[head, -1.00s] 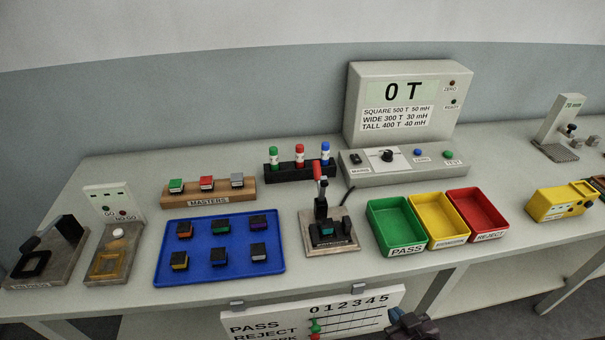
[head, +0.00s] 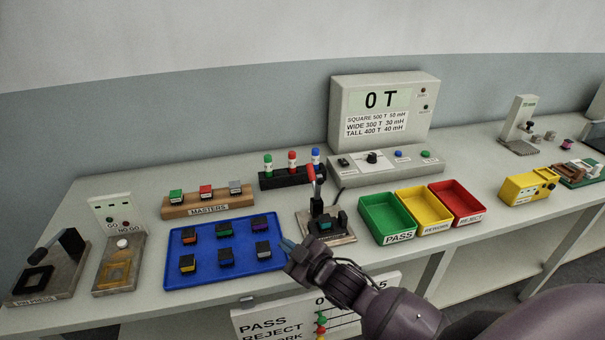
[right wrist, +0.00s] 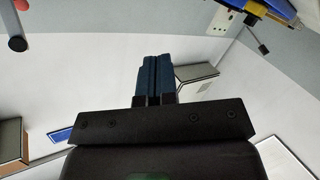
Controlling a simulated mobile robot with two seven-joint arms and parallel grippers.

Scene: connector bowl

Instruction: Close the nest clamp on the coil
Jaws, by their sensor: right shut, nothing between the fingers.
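The nest clamp (head: 313,193) stands mid-bench on a small grey base plate (head: 343,239). My left gripper is not in view.
The blue tray (head: 176,278) with several coils lies left of the nest. The green PASS bin (head: 368,217), yellow bin (head: 400,208) and red REJECT bin (head: 452,200) stand to its right. A pen rack (head: 292,179) and meter (head: 380,112) stand behind it.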

